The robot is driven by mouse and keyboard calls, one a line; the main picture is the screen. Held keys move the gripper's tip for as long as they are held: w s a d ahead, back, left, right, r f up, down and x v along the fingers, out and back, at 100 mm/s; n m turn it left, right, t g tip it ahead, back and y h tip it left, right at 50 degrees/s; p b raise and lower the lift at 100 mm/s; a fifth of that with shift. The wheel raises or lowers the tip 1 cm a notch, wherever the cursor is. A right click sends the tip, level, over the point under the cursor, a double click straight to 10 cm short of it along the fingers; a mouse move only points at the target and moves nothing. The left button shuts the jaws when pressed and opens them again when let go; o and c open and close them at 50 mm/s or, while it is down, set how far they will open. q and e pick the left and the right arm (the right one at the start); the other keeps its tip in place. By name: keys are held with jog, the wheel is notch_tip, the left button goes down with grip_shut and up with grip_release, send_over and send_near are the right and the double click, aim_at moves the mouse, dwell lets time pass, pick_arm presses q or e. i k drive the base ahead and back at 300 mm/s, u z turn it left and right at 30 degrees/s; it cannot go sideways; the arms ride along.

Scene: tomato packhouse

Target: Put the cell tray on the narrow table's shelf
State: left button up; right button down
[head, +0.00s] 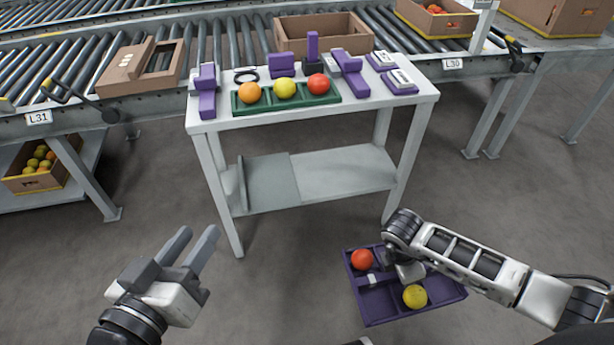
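The purple cell tray (446,297) is at the lower right of the head view, in front of the narrow table (420,100). It holds a red tomato (361,259) and a yellow tomato (415,296) in separate cells. My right gripper (409,272) is over the tray's middle and appears shut on its centre bar; the fingertips are mostly hidden. The table's lower shelf (345,172) is pale; a grey panel (268,182) and an upright divider (242,183) are at its left. My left gripper (195,243) is open and empty at the lower left.
Table legs flank the shelf opening. The shelf's right part is clear. Roller conveyors (222,50) with cardboard boxes run behind.

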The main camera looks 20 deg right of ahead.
aim_at(342, 170)
jog(key=i, duration=1.15)
jog(key=u, duration=0.1)
